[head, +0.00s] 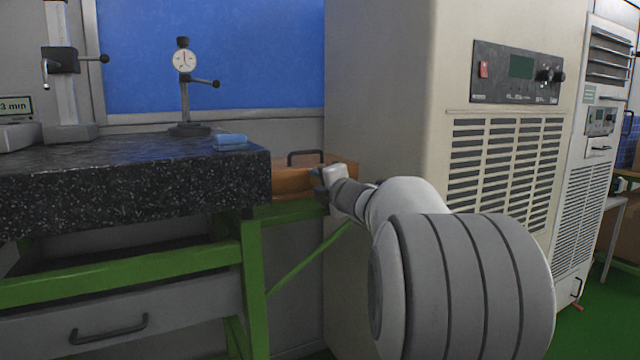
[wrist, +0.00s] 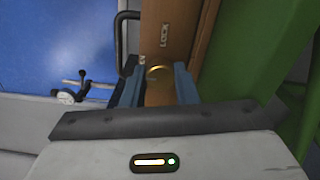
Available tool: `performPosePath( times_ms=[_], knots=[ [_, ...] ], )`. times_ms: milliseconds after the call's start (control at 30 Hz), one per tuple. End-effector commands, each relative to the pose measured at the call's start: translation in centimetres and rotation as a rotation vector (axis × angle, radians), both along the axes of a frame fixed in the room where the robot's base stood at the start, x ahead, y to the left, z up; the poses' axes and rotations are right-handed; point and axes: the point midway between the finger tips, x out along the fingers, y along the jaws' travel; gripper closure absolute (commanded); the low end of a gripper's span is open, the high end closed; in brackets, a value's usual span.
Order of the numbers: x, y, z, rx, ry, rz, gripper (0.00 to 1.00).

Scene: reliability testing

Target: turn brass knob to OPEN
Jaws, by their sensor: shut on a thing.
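The brass knob (wrist: 156,73) shows in the wrist view on the face of a brown wooden case (wrist: 172,25). My gripper (wrist: 158,82) is shut on it, with one blue-grey finger on each side. The word LOCK (wrist: 165,35) reads sideways on the case above the knob. A small part of another label (wrist: 142,60) shows by the left fingertip; most of it is hidden. Which way the knob points cannot be told. In the head view my gripper (head: 323,182) is at the right end of the wooden case (head: 290,180), and the knob is hidden.
A dark granite table (head: 130,185) on a green frame (head: 255,280) stands left of the case. A blue block (head: 230,142) and a dial gauge stand (head: 185,85) are on it. A tall beige cabinet (head: 385,100) stands close behind my arm. A black handle (head: 306,155) is on the case.

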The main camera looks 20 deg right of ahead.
Motion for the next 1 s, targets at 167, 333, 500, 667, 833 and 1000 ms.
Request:
performPosePath(
  times_ms=[167,333,500,667,833,1000],
  knots=[
    [0.0,0.0,-0.1,0.000,0.001,0.001,0.72],
    [0.0,0.0,-0.1,0.001,0.001,0.001,0.58],
    [0.0,0.0,0.0,0.001,0.000,0.000,0.51],
    [-0.1,0.0,0.0,0.001,0.000,-0.001,0.51],
    [-2.1,-0.2,0.2,0.001,0.000,-0.003,0.51],
    [-5.1,-0.3,0.2,0.001,0.000,-0.003,0.51]
  ],
)
